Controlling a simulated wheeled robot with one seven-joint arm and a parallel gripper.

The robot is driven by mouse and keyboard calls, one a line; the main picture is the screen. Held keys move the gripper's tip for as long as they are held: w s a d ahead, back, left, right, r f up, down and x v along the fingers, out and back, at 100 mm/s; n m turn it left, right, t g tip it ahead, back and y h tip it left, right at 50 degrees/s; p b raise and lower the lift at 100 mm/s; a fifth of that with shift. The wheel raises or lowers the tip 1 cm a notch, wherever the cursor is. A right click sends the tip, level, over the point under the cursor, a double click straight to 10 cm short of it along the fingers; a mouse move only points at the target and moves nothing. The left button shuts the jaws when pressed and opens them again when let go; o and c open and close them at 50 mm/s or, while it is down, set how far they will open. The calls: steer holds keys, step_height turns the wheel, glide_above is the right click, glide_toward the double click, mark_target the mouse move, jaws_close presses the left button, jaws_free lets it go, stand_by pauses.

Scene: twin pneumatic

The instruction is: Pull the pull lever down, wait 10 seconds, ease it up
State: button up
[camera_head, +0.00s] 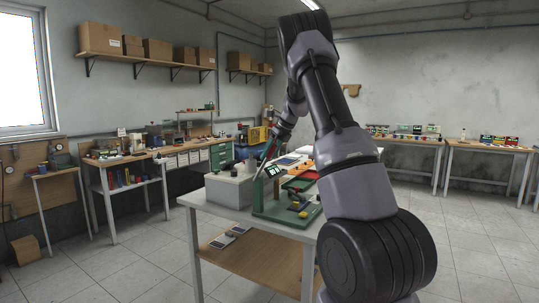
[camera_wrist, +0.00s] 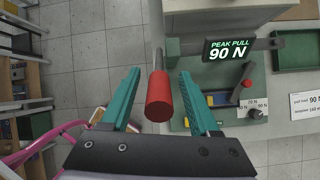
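The pull lever shows in the wrist view as a grey rod with a red cylindrical grip (camera_wrist: 159,96). My gripper (camera_wrist: 159,75) has teal fingers, spread apart, one on each side of the lever. Gaps show between the fingers and the red grip, so it is not clamped. A black display (camera_wrist: 229,51) beside the lever reads "PEAK PULL 90 N" in the wrist view. In the head view, the display (camera_head: 273,171) sits over a green fixture (camera_head: 285,211) on the table. There, my gripper's fingers are too small to make out.
A grey box (camera_head: 229,190) stands left of the fixture on the white table (camera_head: 252,222). In the wrist view, a knob (camera_wrist: 255,114) with force marks and a white "pull load" card (camera_wrist: 306,105) sit right of the lever. Pale tiled floor surrounds the table.

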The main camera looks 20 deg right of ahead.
steer(key=v, duration=1)
steer(key=shift+s+r, duration=0.2)
steer(key=shift+r, duration=0.1)
steer(key=shift+d, duration=0.1)
steer(key=s+a+r+n, duration=0.3)
steer(key=s+a+n, duration=0.15)
steer(key=s, duration=0.25)
steer(key=s+a+r+n+t, duration=0.1)
steer(key=s+a+r+n, duration=0.15)
steer(key=s+n, duration=0.35)
steer(key=s+a+r+n, duration=0.2)
steer(key=s+a+n, duration=0.25)
steer(key=s, duration=0.35)
steer(key=s+a+f+n+h, duration=0.1)
steer(key=s+a+f+n, duration=0.1)
steer(key=s+n, duration=0.3)
steer(key=s+a+f+n+t, duration=0.1)
steer(key=s+n, duration=0.5)
steer(key=s, duration=0.6)
steer(key=a+f, duration=0.1)
steer(key=a, duration=0.1)
steer(key=shift+s+a+f+n+h, duration=0.2)
steer(key=shift+s+a+n+h, duration=0.1)
steer(key=shift+a+h, duration=0.1)
